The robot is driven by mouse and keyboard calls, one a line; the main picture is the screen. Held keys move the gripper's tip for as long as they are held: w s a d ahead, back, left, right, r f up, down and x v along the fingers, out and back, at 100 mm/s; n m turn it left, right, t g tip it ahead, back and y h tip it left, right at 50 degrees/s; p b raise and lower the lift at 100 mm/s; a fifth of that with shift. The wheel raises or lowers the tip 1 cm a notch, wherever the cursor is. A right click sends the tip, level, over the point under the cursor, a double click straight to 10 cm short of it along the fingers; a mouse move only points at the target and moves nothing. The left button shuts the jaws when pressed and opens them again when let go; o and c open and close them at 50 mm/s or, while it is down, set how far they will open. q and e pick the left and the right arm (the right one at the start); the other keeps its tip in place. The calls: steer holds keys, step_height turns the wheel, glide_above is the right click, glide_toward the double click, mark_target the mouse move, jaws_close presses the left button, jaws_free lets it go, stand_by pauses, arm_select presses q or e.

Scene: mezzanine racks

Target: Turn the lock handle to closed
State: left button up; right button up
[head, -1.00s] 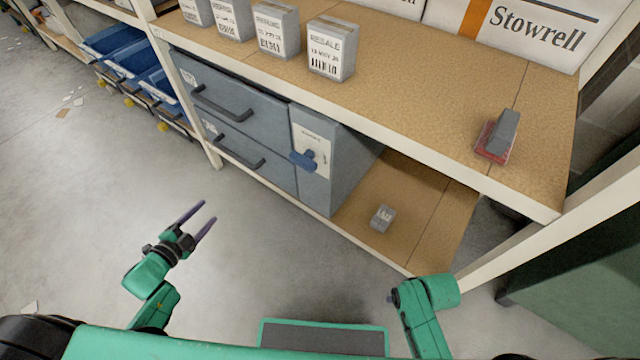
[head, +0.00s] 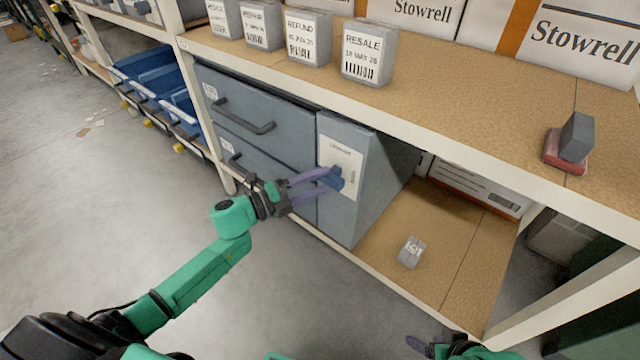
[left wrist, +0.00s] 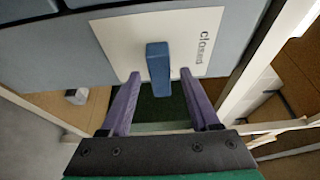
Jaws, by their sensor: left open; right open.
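The lock handle (head: 335,179) is a blue bar on a white label plate (head: 338,152) on the grey cabinet's narrow front panel. In the left wrist view the handle (left wrist: 158,68) stands upright in the picture, and the plate's print at right looks like "Closed". My left gripper (head: 318,184) is open at the handle. In the left wrist view its purple fingers (left wrist: 158,88) stand on either side of the handle with gaps, not clamped on it. My right gripper (head: 418,344) is partly in view at the bottom edge, away from the cabinet.
Grey drawers (head: 262,105) with dark pulls are left of the panel. A wooden shelf (head: 470,95) above holds grey boxes (head: 368,52) and a red and grey stamp-like item (head: 568,145). A small grey block (head: 411,252) lies on the lower shelf.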

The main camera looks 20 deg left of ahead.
arm_select(q)
steer(key=shift+w+d, duration=0.2)
jaws_close()
